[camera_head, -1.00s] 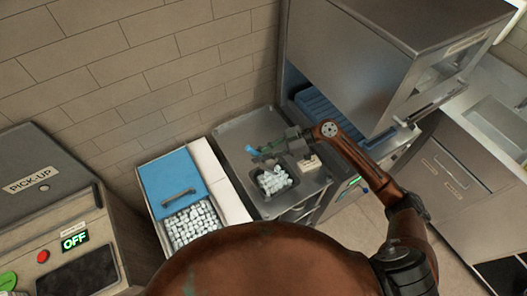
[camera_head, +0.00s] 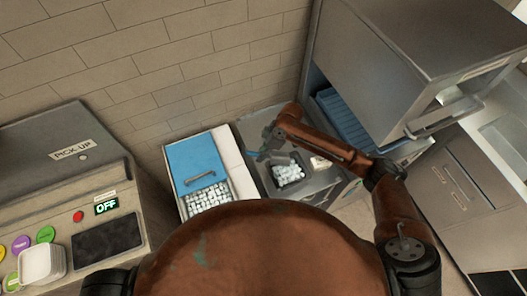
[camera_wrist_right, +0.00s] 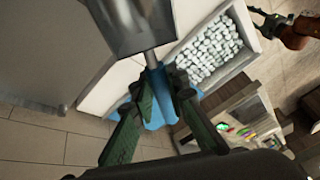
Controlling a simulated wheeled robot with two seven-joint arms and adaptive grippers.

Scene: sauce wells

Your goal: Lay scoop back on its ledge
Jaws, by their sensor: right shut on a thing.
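The scoop (camera_wrist_right: 135,25) has a grey metal bowl and a blue handle (camera_wrist_right: 153,112). My right gripper (camera_wrist_right: 165,85) is shut on the handle, with the bowl beyond its fingertips in the right wrist view. In the head view my right gripper (camera_head: 268,148) is over the steel counter, near the wall side of a dark tub (camera_head: 303,178) of white pieces. Only a bit of blue shows beside it there; the bowl is not clear. I cannot tell which surface is the ledge.
A bin with a blue lid (camera_head: 198,158) holds white cubes (camera_head: 208,197), left of the counter. A steel machine (camera_head: 410,60) with a blue rack (camera_head: 340,120) stands at the right. A pick-up unit (camera_head: 60,150) marked OFF and a white container (camera_head: 42,265) are at the left.

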